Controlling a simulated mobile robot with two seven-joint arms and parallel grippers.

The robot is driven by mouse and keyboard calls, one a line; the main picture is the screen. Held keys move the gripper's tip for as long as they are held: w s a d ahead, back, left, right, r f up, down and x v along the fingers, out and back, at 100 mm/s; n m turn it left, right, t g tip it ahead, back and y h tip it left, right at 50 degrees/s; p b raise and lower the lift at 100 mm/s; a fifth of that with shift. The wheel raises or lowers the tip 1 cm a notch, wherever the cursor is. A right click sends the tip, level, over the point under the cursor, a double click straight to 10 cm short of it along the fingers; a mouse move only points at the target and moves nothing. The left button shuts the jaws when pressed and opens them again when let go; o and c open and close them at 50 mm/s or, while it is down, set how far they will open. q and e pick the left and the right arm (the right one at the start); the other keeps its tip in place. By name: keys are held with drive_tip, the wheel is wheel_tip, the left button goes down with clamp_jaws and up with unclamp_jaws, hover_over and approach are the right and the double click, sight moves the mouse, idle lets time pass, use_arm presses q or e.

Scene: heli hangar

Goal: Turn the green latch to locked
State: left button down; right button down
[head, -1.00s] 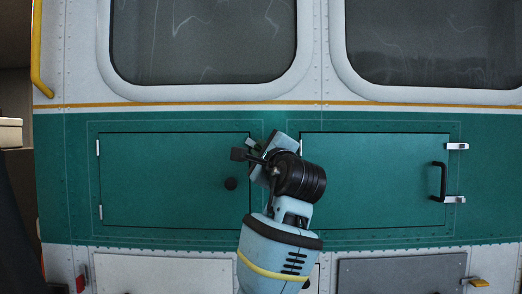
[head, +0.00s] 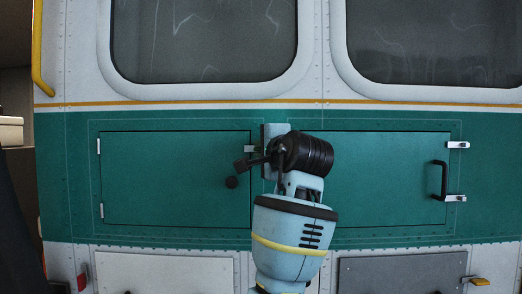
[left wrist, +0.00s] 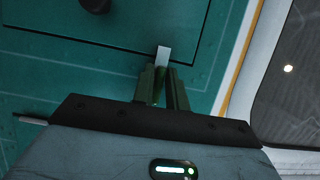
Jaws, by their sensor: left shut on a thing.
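The latch is mostly hidden by my left gripper (head: 262,151) in the head view. Its pale metal tongue (head: 250,149) shows, lying about level at the right edge of the left green door (head: 170,180). In the left wrist view the tongue (left wrist: 163,55) points out past my fingertips and crosses the door's dark seam. My left gripper (left wrist: 161,88) is shut on the latch, and a bit of green (left wrist: 158,98) shows between the fingers. My right gripper is in neither view.
A round black knob (head: 231,183) sits on the left door, close to my gripper. A second green door (head: 385,180) with a black handle (head: 441,180) is to the right.

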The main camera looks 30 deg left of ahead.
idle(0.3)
use_arm(q)
drive_tip(key=c, duration=1.5)
unclamp_jaws()
drive_tip(key=v, duration=0.8)
drive_tip(key=shift+a, duration=0.1)
